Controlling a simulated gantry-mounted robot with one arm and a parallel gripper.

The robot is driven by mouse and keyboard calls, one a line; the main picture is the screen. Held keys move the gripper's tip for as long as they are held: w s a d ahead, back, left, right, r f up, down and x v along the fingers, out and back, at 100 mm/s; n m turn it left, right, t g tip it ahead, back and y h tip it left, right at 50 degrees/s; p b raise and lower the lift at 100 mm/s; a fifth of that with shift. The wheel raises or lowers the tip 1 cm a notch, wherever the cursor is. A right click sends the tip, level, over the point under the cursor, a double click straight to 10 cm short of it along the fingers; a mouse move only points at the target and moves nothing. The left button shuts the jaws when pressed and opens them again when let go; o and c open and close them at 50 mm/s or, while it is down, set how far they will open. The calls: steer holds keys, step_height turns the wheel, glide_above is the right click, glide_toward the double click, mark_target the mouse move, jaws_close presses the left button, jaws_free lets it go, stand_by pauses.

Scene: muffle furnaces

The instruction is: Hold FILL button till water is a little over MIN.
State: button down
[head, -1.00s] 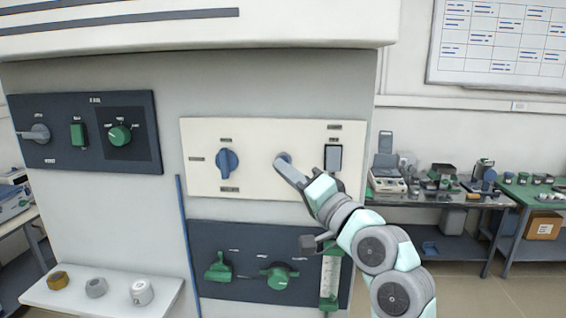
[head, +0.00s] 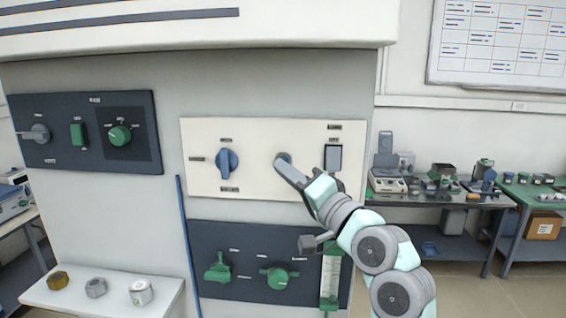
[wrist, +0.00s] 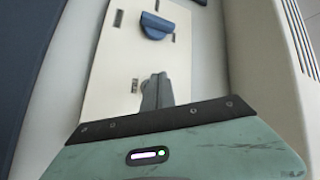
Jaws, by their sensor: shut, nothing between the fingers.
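My gripper (head: 284,162) is shut with its fingertips at a round blue-grey button (head: 283,158) on the cream panel (head: 258,185). The fingers cover most of the button, and I cannot tell how far it is pressed. The wrist view shows the shut fingers (wrist: 157,92) against the same panel, hiding what lies under their tips. A vertical sight gauge (head: 331,275) with a pale scale and green ends stands at the right of the lower dark panel, partly behind my arm. Its water level and its MIN mark are too small to read.
A blue knob (head: 227,163) is left of the button, and a dark-framed rocker switch (head: 333,157) is close on its right. Below are a green valve handle (head: 217,268) and a green knob (head: 278,277). A shelf (head: 70,300) with several small parts juts out at lower left.

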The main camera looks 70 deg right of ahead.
stand_by(0.3)
steer(key=shift+w+d, duration=0.15)
steer(key=shift+d, duration=0.25)
steer(key=shift+w+d, duration=0.1)
steer(key=shift+d, duration=0.35)
stand_by(3.2)
steer(key=shift+a, duration=0.1)
steer(key=shift+s+a+p, duration=0.25)
steer(key=shift+a+p, duration=0.3)
steer(key=shift+a, duration=0.2)
steer(key=shift+a, duration=0.15)
steer(key=a, duration=0.1)
steer(key=s+a+p, duration=0.1)
steer(key=a, duration=0.2)
steer(key=shift+s+a, duration=0.25)
